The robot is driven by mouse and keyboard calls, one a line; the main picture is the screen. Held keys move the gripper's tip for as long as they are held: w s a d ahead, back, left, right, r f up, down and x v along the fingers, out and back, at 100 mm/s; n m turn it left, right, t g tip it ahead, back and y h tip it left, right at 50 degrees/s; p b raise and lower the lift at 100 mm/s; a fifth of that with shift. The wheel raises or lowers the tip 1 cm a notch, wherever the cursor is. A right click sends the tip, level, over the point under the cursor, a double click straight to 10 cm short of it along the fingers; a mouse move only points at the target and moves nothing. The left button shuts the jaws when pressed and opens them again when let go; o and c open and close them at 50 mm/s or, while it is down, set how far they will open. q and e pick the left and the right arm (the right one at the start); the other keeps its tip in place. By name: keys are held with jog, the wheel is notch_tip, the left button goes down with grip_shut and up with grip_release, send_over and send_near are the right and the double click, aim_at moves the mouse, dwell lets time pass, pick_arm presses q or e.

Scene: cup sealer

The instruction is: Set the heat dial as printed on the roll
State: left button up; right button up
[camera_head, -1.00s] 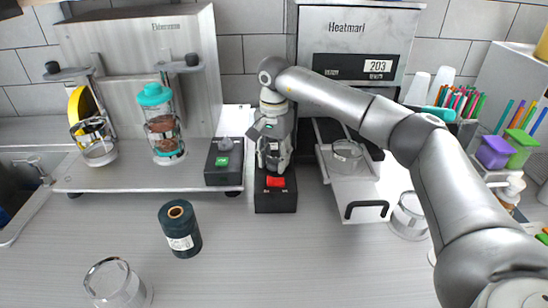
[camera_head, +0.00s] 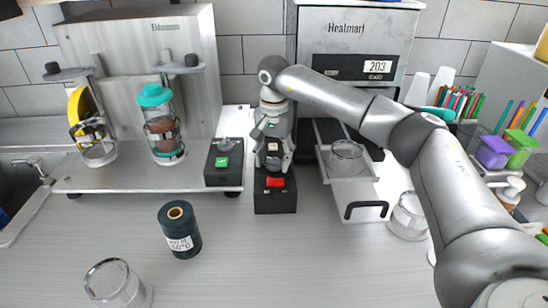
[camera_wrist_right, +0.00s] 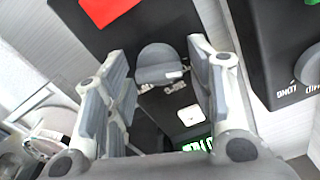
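My right gripper (camera_head: 273,165) points down over the black control box with the red button (camera_head: 276,182). In the right wrist view the grey heat dial (camera_wrist_right: 160,65) sits between the two open fingers (camera_wrist_right: 165,85), with a narrow gap visible at each side. White markings are printed beside the dial, too blurred to read, and a green lit display (camera_wrist_right: 197,144) is partly cut off by the gripper. The dark roll (camera_head: 180,228) stands upright on the counter. Its white label faces me, its print too small to read surely. My left gripper is out of view.
A second black box (camera_head: 224,162) with a green button and a knob stands just left. The steel machine (camera_head: 360,50) behind shows 203, its tray (camera_head: 358,190) pulled out with a clear cup (camera_head: 346,155). Another clear cup (camera_head: 115,284) stands front left. The front middle counter is clear.

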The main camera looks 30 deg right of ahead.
aim_at(274, 159)
jog(key=shift+o, duration=0.2)
jog(key=shift+f, duration=0.1)
notch_tip(274, 159, up, 12)
dwell(0.5)
dwell(0.4)
